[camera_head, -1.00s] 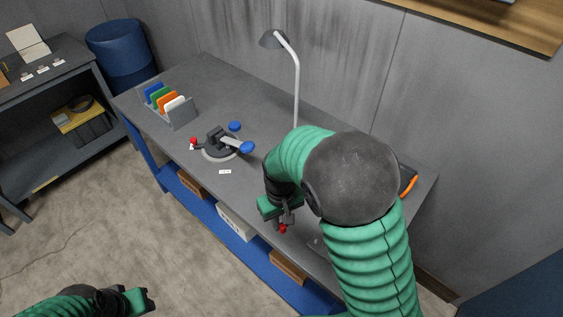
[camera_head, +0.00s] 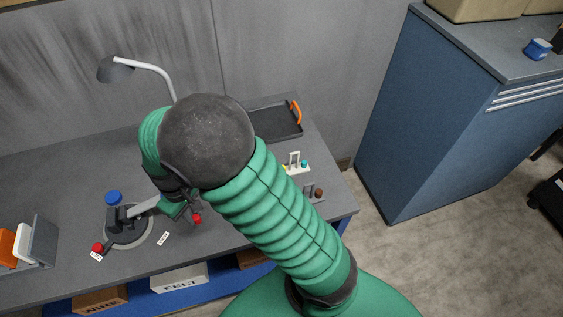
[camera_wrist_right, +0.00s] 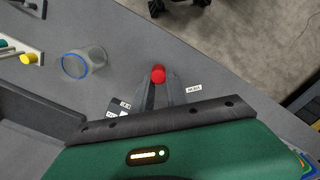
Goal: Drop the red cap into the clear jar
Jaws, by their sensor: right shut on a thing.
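The red cap (camera_head: 197,219) is held between the fingertips of my right gripper (camera_head: 188,211), above the grey bench. In the right wrist view the red cap (camera_wrist_right: 158,74) sits at the tips of the two dark fingers of my right gripper (camera_wrist_right: 160,82). The clear jar (camera_wrist_right: 88,61), with a blue ring at one end, stands on the bench left of the fingers in that view, apart from the cap. I cannot make out the jar in the head view; my right arm covers part of the bench. My left gripper is out of view.
A lamp (camera_head: 116,70) stands behind. A tray (camera_head: 272,122) with an orange handle and small racks (camera_head: 296,167) lie to the right. A sorter (camera_head: 40,240) is far left.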

